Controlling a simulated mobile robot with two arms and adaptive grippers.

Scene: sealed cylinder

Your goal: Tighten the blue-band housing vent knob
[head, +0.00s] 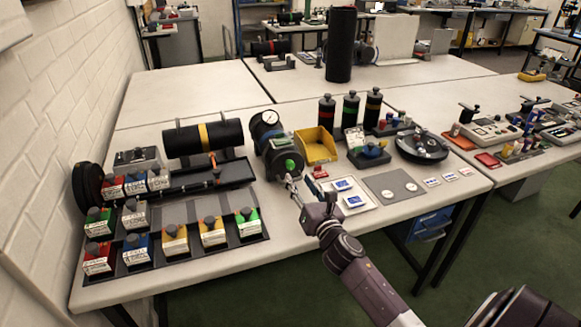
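A dark cylindrical housing (264,128) with a bluish band and a white gauge on top stands near the middle of the table. A dark round end piece with a green knob (290,164) faces toward me at its front. My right gripper (290,184) reaches in from the lower right, its fingertips just below the green knob. Whether they touch it, and whether the fingers are open or shut, is too small to tell. My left gripper is not in view.
A yellow bin (316,145) stands close to the right of the housing. A yellow-banded cylinder (204,138) lies on a stand to the left, above a dark tray. Several labelled colored blocks fill the left front. White cards (350,194) lie right of my gripper.

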